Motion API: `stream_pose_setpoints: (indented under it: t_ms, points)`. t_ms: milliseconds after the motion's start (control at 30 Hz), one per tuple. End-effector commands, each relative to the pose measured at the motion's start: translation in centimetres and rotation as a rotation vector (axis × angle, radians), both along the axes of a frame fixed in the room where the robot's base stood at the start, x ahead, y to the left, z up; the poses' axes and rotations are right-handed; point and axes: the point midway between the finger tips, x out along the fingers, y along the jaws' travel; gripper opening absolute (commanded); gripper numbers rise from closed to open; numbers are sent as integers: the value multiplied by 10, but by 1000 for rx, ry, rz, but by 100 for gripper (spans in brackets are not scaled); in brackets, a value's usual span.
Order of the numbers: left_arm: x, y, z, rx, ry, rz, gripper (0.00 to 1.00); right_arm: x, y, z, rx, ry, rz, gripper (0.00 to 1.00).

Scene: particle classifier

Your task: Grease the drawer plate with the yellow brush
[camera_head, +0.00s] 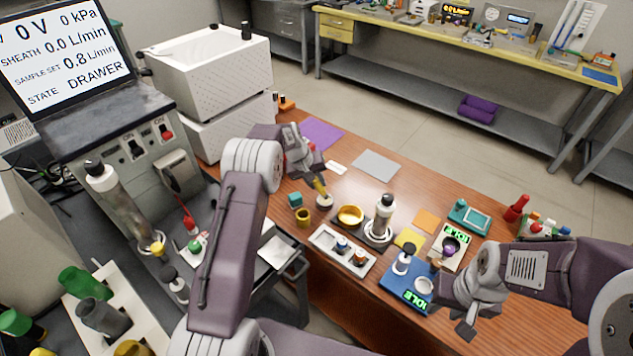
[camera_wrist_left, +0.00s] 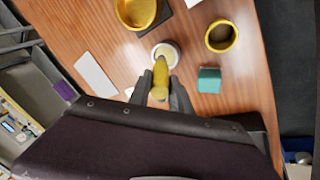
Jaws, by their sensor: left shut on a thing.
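My left gripper (camera_head: 316,180) is shut on the yellow brush (camera_head: 320,187), above the wooden table. In the left wrist view the brush (camera_wrist_left: 160,76) stands nearly upright between the fingers (camera_wrist_left: 160,92), its lower end at a small white-rimmed pot (camera_wrist_left: 166,50). The pot also shows in the head view (camera_head: 325,201); whether the bristles touch its contents is hidden. A pale metal plate (camera_head: 279,251) lies at the machine's open drawer, beside my left forearm; I take it for the drawer plate. My right gripper (camera_head: 466,322) is low at the right; its finger gap is unclear.
A yellow cup (camera_head: 303,218), teal block (camera_head: 295,199) and gold bowl (camera_head: 350,215) stand close to the pot. A white tray (camera_head: 341,250), a white bottle (camera_head: 382,217) and a blue stand (camera_head: 405,291) are further right. The machine's screen (camera_head: 62,45) reads DRAWER.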

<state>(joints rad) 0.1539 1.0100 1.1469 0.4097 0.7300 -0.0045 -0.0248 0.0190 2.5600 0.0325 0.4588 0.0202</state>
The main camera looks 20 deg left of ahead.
Motion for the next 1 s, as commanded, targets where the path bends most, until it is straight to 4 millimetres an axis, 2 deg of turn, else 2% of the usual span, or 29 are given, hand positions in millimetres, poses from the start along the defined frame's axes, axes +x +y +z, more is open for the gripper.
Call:
stream_pose_setpoints:
  t_ms: [1000]
  points:
    - [0,0,-11,0,0,0,0,0,0,-7,0,0,0,34]
